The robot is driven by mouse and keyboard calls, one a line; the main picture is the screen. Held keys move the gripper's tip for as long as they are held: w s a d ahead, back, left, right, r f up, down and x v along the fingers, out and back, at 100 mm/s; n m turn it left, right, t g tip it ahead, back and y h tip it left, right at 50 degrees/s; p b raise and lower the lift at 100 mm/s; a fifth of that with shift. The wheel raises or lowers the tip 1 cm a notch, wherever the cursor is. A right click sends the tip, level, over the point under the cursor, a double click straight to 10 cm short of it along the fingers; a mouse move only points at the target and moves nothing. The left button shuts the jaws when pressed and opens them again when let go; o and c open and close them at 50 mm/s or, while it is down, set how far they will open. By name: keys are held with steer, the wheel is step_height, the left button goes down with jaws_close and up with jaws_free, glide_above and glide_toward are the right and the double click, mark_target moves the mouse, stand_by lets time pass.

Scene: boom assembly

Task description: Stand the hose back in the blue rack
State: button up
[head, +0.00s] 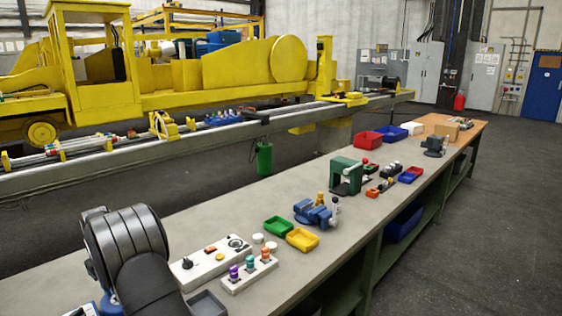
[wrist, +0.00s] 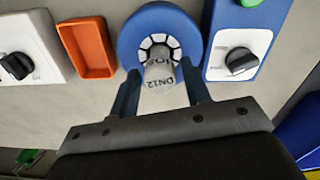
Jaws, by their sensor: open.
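In the wrist view a round blue holder (wrist: 131,30) has a ring of white segments in its middle. A short grey cylinder marked "DN12", which looks like the hose (wrist: 160,75), rises from that ring towards the camera. I cannot tell how deep it sits. My gripper (wrist: 161,72) is open, with one dark finger on each side of the hose. Small gaps seem to show between the fingers and the hose. In the head view my arm covers the bench's near left end, and the hose and gripper cannot be made out there.
In the wrist view an orange tray (wrist: 87,48) and a white knob panel (wrist: 25,45) lie left of the holder. A blue-edged knob box (wrist: 238,58) stands close on the right. In the head view the bench holds a white control panel (head: 208,262), yellow tray (head: 302,239) and blue vise (head: 314,213).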

steer(key=c, duration=0.8)
steer(key=shift+r, duration=3.3)
steer(key=shift+s, duration=0.1)
steer(key=shift+s+r, duration=0.1)
steer(key=shift+s, duration=0.2)
steer(key=s+d+r, duration=0.1)
steer(key=s+d, duration=0.2)
steer(key=s, duration=0.5)
steer(key=s+d+r, duration=0.1)
steer(key=s+d, duration=0.1)
steer(key=s, duration=0.7)
steer(key=shift+s+d+f, duration=0.15)
steer(key=shift+f, duration=2.15)
